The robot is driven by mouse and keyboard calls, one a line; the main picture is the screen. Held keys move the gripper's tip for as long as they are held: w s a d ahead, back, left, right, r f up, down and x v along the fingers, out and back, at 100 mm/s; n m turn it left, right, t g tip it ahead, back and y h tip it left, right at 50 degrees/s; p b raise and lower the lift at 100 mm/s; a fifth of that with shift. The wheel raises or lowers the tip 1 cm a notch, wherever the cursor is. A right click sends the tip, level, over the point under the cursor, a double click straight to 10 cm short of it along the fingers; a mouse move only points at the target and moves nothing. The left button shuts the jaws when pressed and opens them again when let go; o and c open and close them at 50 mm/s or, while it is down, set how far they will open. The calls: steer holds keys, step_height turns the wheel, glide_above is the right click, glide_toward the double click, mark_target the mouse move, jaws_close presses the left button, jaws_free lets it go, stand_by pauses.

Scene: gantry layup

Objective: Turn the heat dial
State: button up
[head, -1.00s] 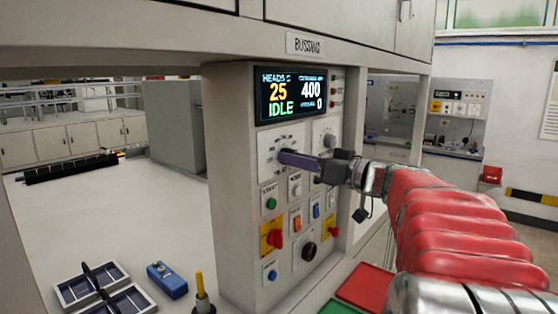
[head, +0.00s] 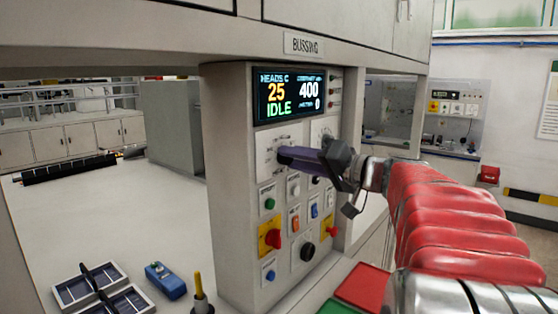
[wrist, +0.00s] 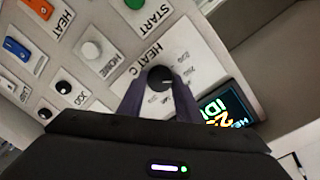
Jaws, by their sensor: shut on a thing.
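The heat dial (wrist: 160,77) is a round black knob on a white plate marked HEAT C, with a light pointer mark on its face. In the wrist view it sits between the two purple fingers of my gripper, which are shut on its sides. In the head view my gripper (head: 284,156) reaches the upper left plate of the control panel (head: 237,210) from the right, and its fingers hide the dial. The screen (head: 290,96) above reads 25, 400 and IDLE.
Close below the dial are a green button (head: 270,204), rocker switches, red knobs on yellow plates (head: 270,238) and a black knob (head: 307,252). A blue box (head: 166,280) and a dark divided tray (head: 100,290) lie on the bench at lower left.

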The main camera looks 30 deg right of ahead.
steer(key=shift+d+f+m+g+y, duration=0.15)
steer(key=shift+m+y, duration=0.1)
steer(key=shift+m, duration=2.3)
steer(key=shift+d+m+g+y, duration=0.1)
steer(key=shift+m+g+y, duration=0.1)
steer(key=shift+m, duration=2.3)
steer(key=shift+d+f+m+g+y, duration=0.15)
steer(key=shift+m+y, duration=0.1)
steer(key=shift+m, duration=2.3)
steer(key=shift+a, duration=0.1)
steer(key=o, duration=1)
steer(key=shift+r, duration=0.2)
steer(key=shift+o, duration=0.2)
steer(key=f+v, duration=0.1)
steer(key=v, duration=1.2)
steer(key=shift+s+r, duration=0.35)
